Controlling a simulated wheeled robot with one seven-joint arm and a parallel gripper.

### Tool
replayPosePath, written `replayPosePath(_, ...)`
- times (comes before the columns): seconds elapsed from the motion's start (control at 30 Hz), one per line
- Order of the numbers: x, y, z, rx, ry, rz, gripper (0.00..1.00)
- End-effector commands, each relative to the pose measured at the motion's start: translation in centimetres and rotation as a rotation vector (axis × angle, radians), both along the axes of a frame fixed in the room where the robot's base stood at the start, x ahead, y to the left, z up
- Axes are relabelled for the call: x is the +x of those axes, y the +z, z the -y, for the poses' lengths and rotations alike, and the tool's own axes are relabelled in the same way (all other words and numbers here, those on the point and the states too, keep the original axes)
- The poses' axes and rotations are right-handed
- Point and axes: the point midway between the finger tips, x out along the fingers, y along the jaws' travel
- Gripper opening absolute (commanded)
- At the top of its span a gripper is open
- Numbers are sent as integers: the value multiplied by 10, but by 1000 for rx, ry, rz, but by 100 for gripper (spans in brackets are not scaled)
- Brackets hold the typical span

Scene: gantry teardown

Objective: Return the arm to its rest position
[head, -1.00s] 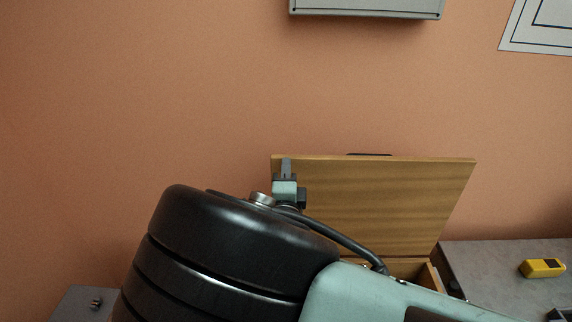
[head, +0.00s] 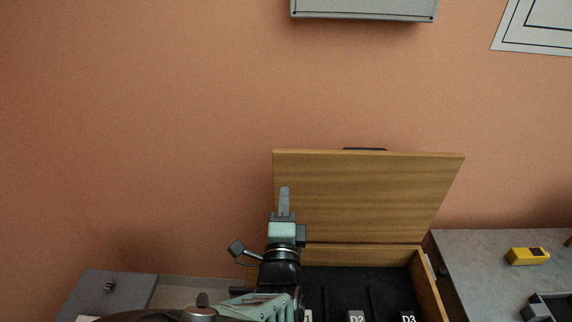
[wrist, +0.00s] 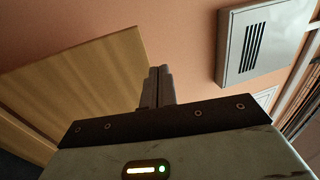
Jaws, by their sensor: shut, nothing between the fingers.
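My gripper (head: 285,203) points upward in the head view, in front of the raised wooden lid of an open box (head: 370,190). Its fingers are together with nothing between them. In the wrist view the closed fingers (wrist: 157,87) stand up at the middle, with the wooden lid (wrist: 80,85) behind and to the left. My arm comes up from the bottom of the head view and hides the box's left part.
The box has dark compartments with labels such as D2 (head: 356,317). A grey bench (head: 480,262) at right holds a yellow device (head: 527,256) and a dark tray (head: 545,307). A grey wall cabinet (head: 364,9) hangs above. A grey surface (head: 115,290) lies at left.

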Motion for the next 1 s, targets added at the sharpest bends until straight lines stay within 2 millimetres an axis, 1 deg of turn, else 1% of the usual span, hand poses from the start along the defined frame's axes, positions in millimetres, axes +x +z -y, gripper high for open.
replayPosePath(0.13,-2,-1,2,10,-8,-3,0)
replayPosePath(0.17,-1,-2,5,24,-20,-9,0)
replayPosePath(0.23,1,-5,21,90,-77,-32,0)
replayPosePath(0.27,3,-8,30,135,-114,-46,0)
replayPosePath(0.37,2,-21,76,356,-296,-103,0)
replayPosePath(0.4,-2,-27,96,469,-386,-124,0)
replayPosePath(0.43,-6,-33,111,559,-459,-136,0)
replayPosePath(0.5,-21,-44,142,771,-627,-150,0)
replayPosePath(0.57,-37,-54,162,946,-769,-146,0)
replayPosePath(0.6,-48,-59,172,1061,-860,-135,0)
replayPosePath(0.67,-67,-66,185,1232,-997,-106,0)
replayPosePath(0.7,-79,-69,191,1344,-1088,-78,0)
replayPosePath(0.83,-119,-76,198,1691,-1371,55,0)
replayPosePath(0.9,-139,-76,196,1868,-1515,153,0)
replayPosePath(0.97,-154,-75,193,2013,-1634,255,0)
replayPosePath(1.0,-163,-73,190,2104,-1711,330,0)
